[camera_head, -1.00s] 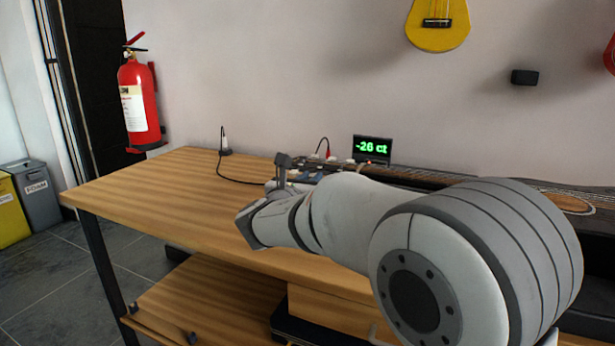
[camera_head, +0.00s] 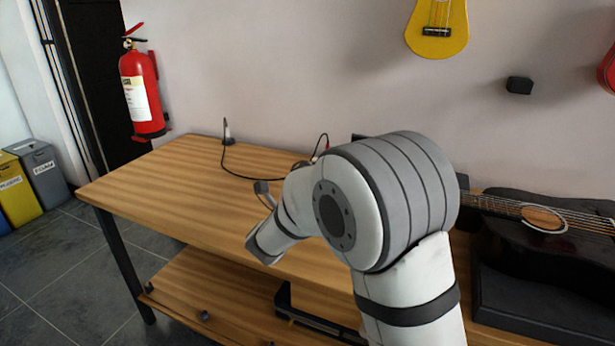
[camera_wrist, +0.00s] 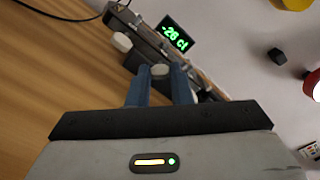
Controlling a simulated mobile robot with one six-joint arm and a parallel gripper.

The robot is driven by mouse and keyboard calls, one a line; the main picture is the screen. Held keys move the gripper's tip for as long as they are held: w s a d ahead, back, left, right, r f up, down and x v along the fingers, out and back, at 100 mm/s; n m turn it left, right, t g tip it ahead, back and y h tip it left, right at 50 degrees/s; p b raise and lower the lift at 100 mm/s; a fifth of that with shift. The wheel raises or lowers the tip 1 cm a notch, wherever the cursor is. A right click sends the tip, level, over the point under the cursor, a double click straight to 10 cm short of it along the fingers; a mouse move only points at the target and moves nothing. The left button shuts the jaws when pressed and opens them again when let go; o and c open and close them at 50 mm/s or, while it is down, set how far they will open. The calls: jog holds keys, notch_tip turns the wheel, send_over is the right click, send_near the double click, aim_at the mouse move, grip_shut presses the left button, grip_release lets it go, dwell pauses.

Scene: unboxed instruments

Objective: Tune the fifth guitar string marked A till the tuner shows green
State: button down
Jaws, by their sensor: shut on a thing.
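My gripper (camera_wrist: 162,72) has its two blue fingers shut on a pale tuning peg (camera_wrist: 160,71) at the edge of the guitar's headstock (camera_wrist: 148,36), in the wrist view. Which string this peg belongs to cannot be told. Another pale peg (camera_wrist: 122,42) stands free to its left. The tuner (camera_wrist: 176,36) behind the headstock reads "-26 ct" in green digits. In the head view the black guitar (camera_head: 510,238) lies with its body at the right. My arm hides the headstock, the gripper's fingers and most of the tuner there.
The wooden table (camera_head: 190,190) is clear on its left side. A black cable (camera_head: 235,175) runs along its back. A red fire extinguisher (camera_head: 142,95) and a yellow ukulele (camera_head: 437,30) hang on the wall. Bins (camera_head: 40,170) stand at the far left.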

jog(key=shift+d+n+p, duration=0.1)
jog(key=shift+n+p, duration=0.4)
jog(key=shift+p, duration=0.05)
jog(key=c, duration=1.3)
grip_release()
jog(key=v, duration=0.8)
jog(key=shift+p, duration=0.4)
